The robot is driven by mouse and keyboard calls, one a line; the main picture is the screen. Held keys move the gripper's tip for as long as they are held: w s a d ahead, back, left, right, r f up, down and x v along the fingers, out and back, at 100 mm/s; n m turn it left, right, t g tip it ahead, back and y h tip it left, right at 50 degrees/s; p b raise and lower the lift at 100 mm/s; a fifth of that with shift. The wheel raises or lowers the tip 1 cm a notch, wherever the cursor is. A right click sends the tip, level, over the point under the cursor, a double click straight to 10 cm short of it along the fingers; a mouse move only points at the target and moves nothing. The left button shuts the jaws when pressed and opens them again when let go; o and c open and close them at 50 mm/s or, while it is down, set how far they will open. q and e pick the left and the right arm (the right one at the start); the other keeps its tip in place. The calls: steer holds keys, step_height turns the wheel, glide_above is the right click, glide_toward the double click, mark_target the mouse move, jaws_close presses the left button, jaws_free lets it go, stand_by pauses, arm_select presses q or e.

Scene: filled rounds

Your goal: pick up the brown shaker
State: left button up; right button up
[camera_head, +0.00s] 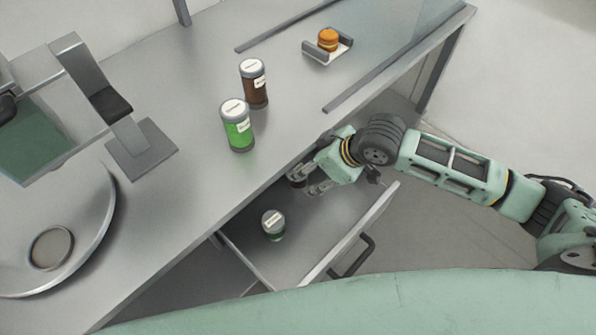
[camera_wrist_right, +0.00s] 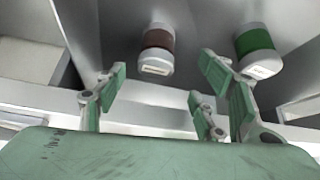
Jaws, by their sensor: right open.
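My right gripper (camera_head: 308,181) is open over the drawer, by the counter's edge. A small dark brown shaker (camera_head: 297,181) shows beside its fingers in the head view, mostly hidden. In the right wrist view, a brown shaker (camera_wrist_right: 158,47) with a pale labelled lid stands ahead, between the spread fingers of the gripper (camera_wrist_right: 165,92) and apart from them. Another brown shaker (camera_head: 255,88), taller, stands upright on the counter. My left gripper is not in view.
A green shaker (camera_head: 273,226) stands in the open drawer (camera_head: 315,262); a green shaker also shows in the wrist view (camera_wrist_right: 256,42). Another green shaker (camera_head: 237,128) stands on the counter (camera_head: 190,195). A burger (camera_head: 328,40) sits on a scoop-like holder at the back.

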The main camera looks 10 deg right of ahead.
mark_target(297, 186)
steer(key=x, duration=0.2)
steer(key=shift+w+d+f, duration=0.1)
steer(key=shift+w+f, duration=0.25)
steer(key=p+x, duration=0.1)
steer(key=x, duration=0.3)
steer(key=shift+f, duration=0.15)
steer(key=shift+w+f, duration=0.1)
steer(key=shift+f, duration=0.1)
steer(key=shift+c, duration=2.2)
steer(key=c, duration=0.7)
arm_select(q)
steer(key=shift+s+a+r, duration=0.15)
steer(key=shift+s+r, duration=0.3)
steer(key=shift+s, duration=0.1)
arm_select(e)
steer(key=shift+c, duration=0.7)
